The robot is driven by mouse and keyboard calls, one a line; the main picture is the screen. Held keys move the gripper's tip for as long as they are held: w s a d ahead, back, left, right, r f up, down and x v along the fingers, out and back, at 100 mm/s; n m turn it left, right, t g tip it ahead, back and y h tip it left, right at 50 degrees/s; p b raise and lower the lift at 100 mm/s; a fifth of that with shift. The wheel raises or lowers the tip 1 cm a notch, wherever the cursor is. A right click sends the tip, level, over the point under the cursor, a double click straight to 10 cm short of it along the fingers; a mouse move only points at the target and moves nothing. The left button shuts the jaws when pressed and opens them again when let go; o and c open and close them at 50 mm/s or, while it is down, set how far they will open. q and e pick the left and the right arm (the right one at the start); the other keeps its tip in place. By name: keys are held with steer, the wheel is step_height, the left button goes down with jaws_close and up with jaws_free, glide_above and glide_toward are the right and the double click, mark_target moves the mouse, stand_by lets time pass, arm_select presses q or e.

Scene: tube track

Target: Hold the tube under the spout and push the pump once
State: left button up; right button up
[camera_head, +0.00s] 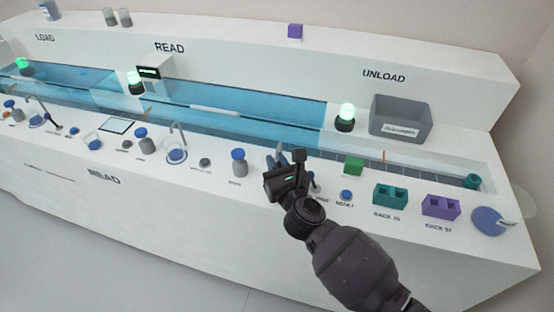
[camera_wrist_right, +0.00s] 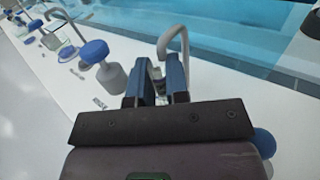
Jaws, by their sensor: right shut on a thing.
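My right gripper (camera_head: 277,157) reaches over the front ledge of the white bench in the head view. In the right wrist view its two blue fingers (camera_wrist_right: 159,82) are shut on a small tube (camera_wrist_right: 158,72), of which only a narrow clear and greenish part shows between them. A grey curved spout (camera_wrist_right: 174,36) rises just beyond the fingers and arches above them. I cannot tell whether the tube's mouth is exactly under its tip. My arm and gripper hide this spout's base in the head view. My left gripper is not in view.
A grey bottle with a blue cap (camera_head: 238,162) stands left of my gripper, and also shows in the wrist view (camera_wrist_right: 102,66). A blue-topped knob (camera_head: 347,195), a green block (camera_head: 353,166), a teal rack (camera_head: 390,195) and a purple rack (camera_head: 441,206) stand right. A blue channel runs behind.

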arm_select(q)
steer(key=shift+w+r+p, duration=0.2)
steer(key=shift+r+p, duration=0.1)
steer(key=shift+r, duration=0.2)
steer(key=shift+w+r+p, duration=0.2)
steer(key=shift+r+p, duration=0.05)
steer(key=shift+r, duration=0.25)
arm_select(e)
steer(key=shift+s+a+r, duration=0.1)
steer(key=shift+s+a, duration=0.15)
steer(key=shift+s, duration=0.55)
steer(key=shift+s+a, duration=0.3)
steer(key=shift+s, duration=0.55)
steer(key=shift+s+a+r, duration=0.1)
steer(key=shift+s+a, duration=0.15)
steer(key=shift+s, duration=0.55)
steer(key=shift+f, duration=0.1)
